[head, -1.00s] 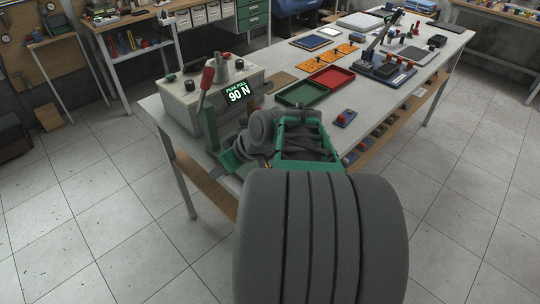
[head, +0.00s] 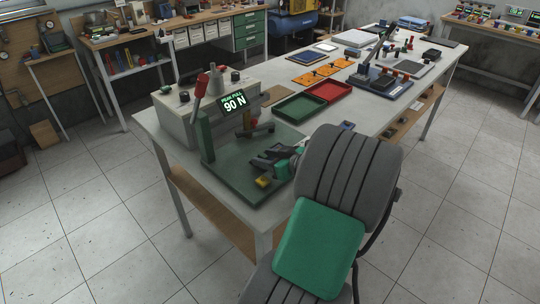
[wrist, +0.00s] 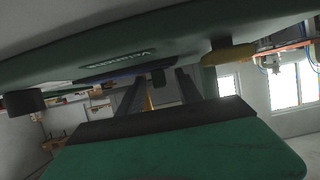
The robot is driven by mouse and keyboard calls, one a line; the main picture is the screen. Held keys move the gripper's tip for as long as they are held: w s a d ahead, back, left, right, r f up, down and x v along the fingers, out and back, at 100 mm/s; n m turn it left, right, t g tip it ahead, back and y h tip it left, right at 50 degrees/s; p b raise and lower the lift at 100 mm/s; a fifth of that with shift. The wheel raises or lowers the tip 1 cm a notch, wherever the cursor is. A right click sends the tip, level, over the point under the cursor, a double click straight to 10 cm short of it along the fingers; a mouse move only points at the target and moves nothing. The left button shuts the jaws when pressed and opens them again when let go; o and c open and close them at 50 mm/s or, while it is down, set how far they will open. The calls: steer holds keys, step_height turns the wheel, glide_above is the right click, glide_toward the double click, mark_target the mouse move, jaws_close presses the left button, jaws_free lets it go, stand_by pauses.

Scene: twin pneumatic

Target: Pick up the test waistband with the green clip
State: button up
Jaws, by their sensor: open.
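My gripper (head: 264,163) is open, low over the front part of the green base plate (head: 235,172) of the pull tester. Its two dark fingers stand apart in the wrist view (wrist: 163,90), with a thin yellow piece (wrist: 149,103) showing between them. A yellow block (head: 263,182) sits on the plate's front edge beside the gripper. It seems to be the yellow part in the wrist view (wrist: 228,54). I cannot make out the test waistband or a green clip for certain. My gripper and arm hide part of the plate.
The pull tester (head: 180,120) reads 90 N, with a red-handled lever (head: 201,86) at its side. A green tray (head: 299,107) and a red tray (head: 331,91) lie behind my gripper. Orange boards (head: 320,73) lie further back on the table.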

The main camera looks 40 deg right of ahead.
jaws_close()
stand_by(0.4)
